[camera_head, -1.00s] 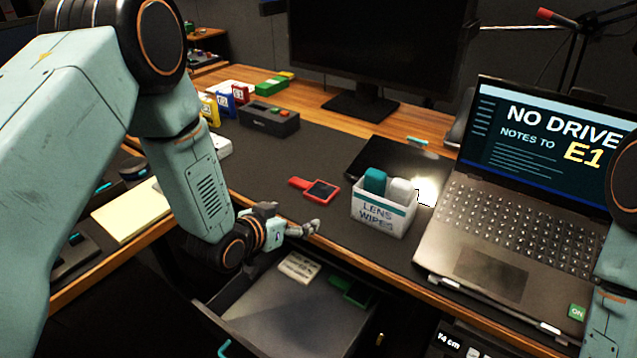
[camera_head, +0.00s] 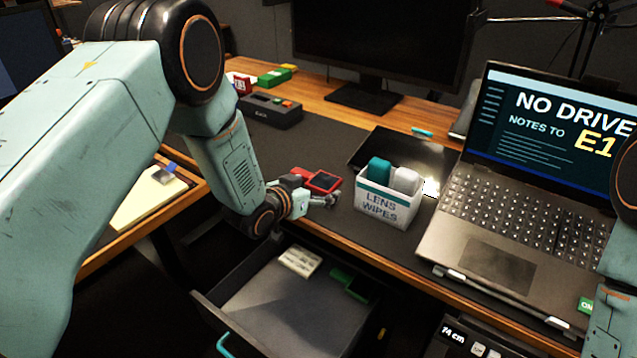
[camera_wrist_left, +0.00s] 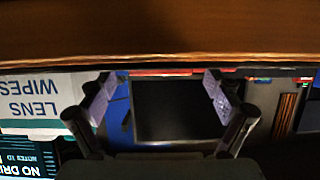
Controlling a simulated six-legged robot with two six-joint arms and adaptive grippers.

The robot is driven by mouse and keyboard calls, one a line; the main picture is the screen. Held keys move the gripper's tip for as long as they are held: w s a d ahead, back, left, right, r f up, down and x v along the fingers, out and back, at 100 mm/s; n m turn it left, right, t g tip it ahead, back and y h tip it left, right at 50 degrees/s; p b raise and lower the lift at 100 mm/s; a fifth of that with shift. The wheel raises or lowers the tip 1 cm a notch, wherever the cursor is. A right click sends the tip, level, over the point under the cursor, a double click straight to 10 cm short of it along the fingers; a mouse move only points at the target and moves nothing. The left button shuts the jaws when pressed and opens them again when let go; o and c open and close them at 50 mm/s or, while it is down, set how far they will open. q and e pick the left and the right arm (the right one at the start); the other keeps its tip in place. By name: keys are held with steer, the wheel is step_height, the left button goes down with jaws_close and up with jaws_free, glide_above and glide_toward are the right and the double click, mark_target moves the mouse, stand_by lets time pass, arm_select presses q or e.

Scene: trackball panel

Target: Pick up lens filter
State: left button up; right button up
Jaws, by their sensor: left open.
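The lens filter looks to be the flat red-framed piece with a dark square pane (camera_head: 323,181), lying on the dark desk mat left of the lens wipes box. My left gripper (camera_head: 328,200) is at the desk's front edge, just in front of the filter and partly overlapping it in the head view. Its jaws are open and empty. In the left wrist view, the two fingers of my left gripper (camera_wrist_left: 165,98) stand apart. A thin red strip, probably the filter's edge (camera_wrist_left: 165,73), shows between them; contact cannot be told. My right gripper is out of view.
The white lens wipes box (camera_head: 388,203) stands close right of the filter, with the open laptop (camera_head: 490,225) beyond it. An open drawer (camera_head: 290,318) juts out below the desk edge. A dark box with buttons (camera_head: 268,110) sits farther back. Bare mat lies behind the filter.

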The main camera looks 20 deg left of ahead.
arm_select(q)
steer(key=shift+a, duration=0.1)
steer(key=c, duration=1.2)
